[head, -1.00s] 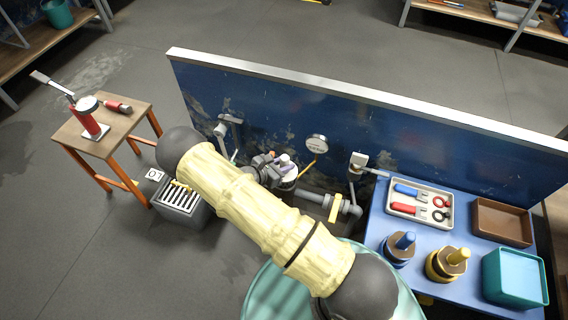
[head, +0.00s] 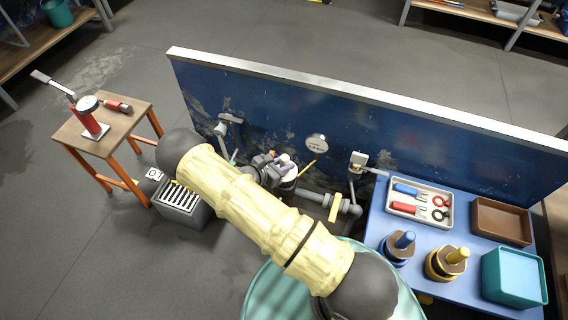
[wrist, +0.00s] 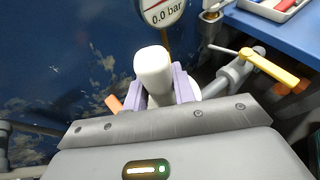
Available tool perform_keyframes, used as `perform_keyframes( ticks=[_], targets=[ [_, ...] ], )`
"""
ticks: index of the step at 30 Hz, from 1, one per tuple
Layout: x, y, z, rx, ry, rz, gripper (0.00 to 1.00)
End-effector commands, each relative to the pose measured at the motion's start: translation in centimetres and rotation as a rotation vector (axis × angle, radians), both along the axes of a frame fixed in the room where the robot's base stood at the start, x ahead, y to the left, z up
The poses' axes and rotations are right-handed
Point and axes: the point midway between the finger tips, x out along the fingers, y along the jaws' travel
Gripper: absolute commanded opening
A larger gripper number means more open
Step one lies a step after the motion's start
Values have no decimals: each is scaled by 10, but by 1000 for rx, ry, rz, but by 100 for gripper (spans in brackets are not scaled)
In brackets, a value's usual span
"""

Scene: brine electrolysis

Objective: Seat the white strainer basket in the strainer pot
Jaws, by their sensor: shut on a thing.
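The white strainer basket shows in the wrist view as a rounded white block (wrist: 153,72) between the purple fingers of my gripper (wrist: 159,88). My gripper is shut on it. A further white part (wrist: 192,90) shows just behind the right finger. In the head view the white piece (head: 287,159) and my gripper (head: 289,170) are small, among grey pipework behind my arm. The strainer pot cannot be made out clearly; the gripper and arm cover that area. I cannot tell whether the basket is inside the pot or above it.
A blue panel (head: 400,130) stands behind the pipework. A gauge (wrist: 160,10) reading 0.0 bar is close behind the basket. A yellow valve handle (wrist: 270,68) lies to the right. The blue table (head: 460,285) holds a tool tray (head: 418,222) and bins.

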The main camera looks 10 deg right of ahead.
Motion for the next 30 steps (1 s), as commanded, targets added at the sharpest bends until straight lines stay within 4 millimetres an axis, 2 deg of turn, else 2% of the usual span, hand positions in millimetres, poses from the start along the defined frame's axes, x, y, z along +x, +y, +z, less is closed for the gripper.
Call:
perform_keyframes(
  ticks=[30],
  targets=[
    [0,0,-12,0,-1,0,0]
  ],
)
